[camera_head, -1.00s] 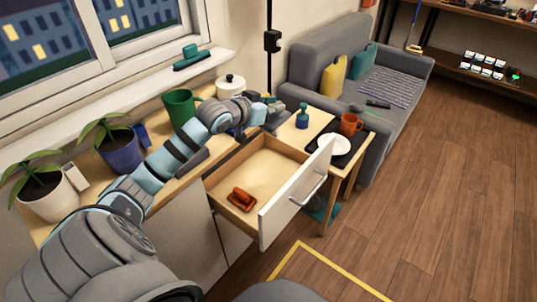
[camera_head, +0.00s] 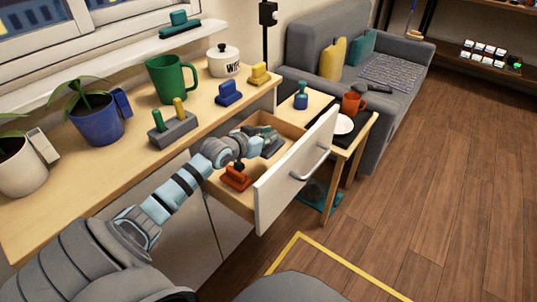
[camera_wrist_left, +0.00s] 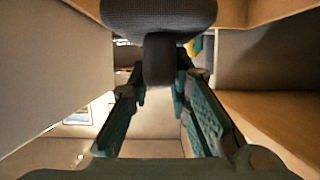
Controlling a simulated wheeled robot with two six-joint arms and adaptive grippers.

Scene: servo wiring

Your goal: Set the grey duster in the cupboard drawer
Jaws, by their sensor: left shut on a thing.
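My left gripper (camera_head: 266,141) is inside the open cupboard drawer (camera_head: 225,193), toward its far end. It is shut on the grey duster (camera_wrist_left: 158,62), whose handle is between the fingers in the left wrist view, with its dark grey body beyond them. In the head view the gripper mostly hides the duster, so I cannot tell whether it touches the drawer floor. An orange-red duster (camera_head: 236,178) lies in the drawer's near part. My right gripper is not in view.
The drawer's white front (camera_head: 290,180) stands out over the floor. A side table (camera_head: 352,150) is beyond it.

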